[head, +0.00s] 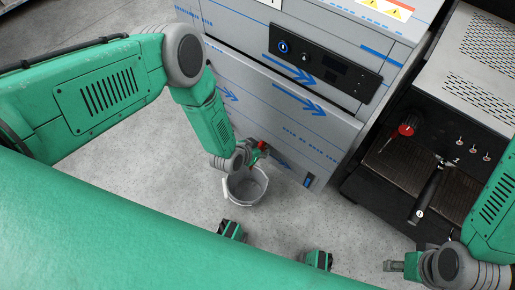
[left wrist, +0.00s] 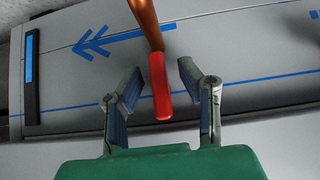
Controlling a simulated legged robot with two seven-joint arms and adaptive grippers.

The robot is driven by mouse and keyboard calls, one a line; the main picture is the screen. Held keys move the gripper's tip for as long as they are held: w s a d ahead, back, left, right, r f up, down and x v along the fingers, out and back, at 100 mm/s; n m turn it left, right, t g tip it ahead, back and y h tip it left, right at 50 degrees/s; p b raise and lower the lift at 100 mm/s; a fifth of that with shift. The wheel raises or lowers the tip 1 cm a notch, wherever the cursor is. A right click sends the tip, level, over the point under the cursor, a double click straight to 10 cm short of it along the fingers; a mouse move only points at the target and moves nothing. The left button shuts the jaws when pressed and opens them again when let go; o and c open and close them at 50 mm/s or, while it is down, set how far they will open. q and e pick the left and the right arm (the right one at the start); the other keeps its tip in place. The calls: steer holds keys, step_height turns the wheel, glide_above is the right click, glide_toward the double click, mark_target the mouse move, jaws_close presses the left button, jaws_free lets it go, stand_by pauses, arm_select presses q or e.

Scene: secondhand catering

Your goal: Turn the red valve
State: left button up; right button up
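The red valve handle (left wrist: 159,88) hangs from a copper-coloured pipe (left wrist: 146,22) in the left wrist view. My left gripper (left wrist: 156,82) is open, with one finger on each side of the red handle, and both fingers look apart from it. In the head view the red valve (head: 262,145) is a small red spot by the low front of the grey cabinet, beside my left gripper (head: 258,153); the wrist hides part of it. My right gripper (head: 394,266) is at the lower right, away from the valve; its finger opening is too small to tell.
A grey bucket (head: 247,186) stands on the floor below my left wrist. The film-wrapped grey cabinet (head: 225,65) with blue arrows stands close behind the valve. A black coffee machine (head: 440,150) with a red knob (head: 406,130) stands at right. The concrete floor (head: 150,190) is otherwise clear.

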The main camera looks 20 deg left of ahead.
arm_select(q)
steer(key=v, duration=1.1)
steer(key=shift+s+r, duration=0.25)
steer(key=shift+a, duration=0.1)
steer(key=s+a+r+n+g+y+p, duration=0.1)
steer(key=s+a+r+g+p, duration=0.3)
steer(key=s+r, duration=0.6)
steer(key=s+a+r+n+g+y+p, duration=0.2)
steer(key=s+a+r+g+p, duration=0.1)
steer(key=s+a+r+p, duration=0.4)
steer(key=s+r, duration=0.2)
steer(key=s, duration=0.1)
steer(key=shift+s+r+g, duration=0.15)
steer(key=shift+r+g, duration=0.25)
steer(key=shift+d, duration=0.1)
stand_by(2.3)
